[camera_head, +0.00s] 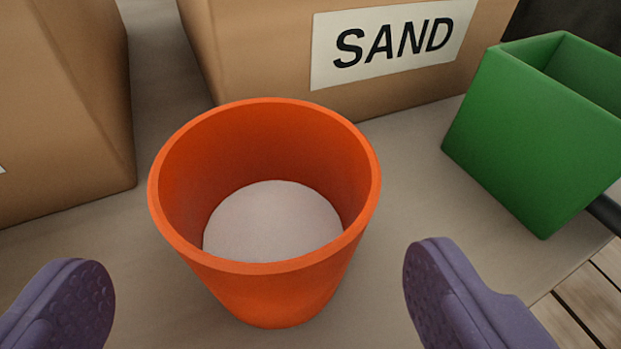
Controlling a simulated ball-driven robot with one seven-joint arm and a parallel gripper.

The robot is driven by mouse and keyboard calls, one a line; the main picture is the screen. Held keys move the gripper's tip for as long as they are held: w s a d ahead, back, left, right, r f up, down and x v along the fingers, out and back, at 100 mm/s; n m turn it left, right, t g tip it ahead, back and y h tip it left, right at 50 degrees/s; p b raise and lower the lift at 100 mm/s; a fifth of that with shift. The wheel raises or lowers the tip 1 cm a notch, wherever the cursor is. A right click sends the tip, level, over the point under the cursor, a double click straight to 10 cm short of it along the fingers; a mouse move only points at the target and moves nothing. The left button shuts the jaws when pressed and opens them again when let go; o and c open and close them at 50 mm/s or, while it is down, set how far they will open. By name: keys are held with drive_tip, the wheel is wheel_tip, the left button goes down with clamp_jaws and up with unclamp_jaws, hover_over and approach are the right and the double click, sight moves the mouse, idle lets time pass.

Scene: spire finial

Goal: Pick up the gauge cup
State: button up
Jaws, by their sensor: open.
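An orange round cup (275,289), which I take to be the gauge cup, stands upright on a grey-beige surface in the middle of the view. Its open top faces me, and a pale, flat round area shows at its bottom. My gripper (260,290) is open, with one purple finger at the lower left and the other at the lower right. The cup is ahead of and between the fingers in the picture. Neither finger appears to touch it.
A tan box with a white label reading SAND (260,60) stands close behind the cup. Another tan box (60,100) is at the left. A green open container (530,140) stands at the right, near the surface's edge. Wooden planks (580,305) show at the lower right.

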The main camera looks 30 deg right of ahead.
sight(272, 189)
drive_tip(key=b+x, duration=0.1)
drive_tip(key=x, duration=0.1)
drive_tip(key=b+x, duration=0.1)
drive_tip(key=x, duration=0.2)
drive_tip(key=shift+d+f, duration=0.15)
drive_tip(key=shift+f, duration=0.35)
drive_tip(key=shift+w+d, duration=0.1)
drive_tip(key=shift+w, duration=0.1)
drive_tip(key=c, duration=1)
drive_tip(key=shift+c, duration=0.2)
drive_tip(key=shift+r, duration=0.15)
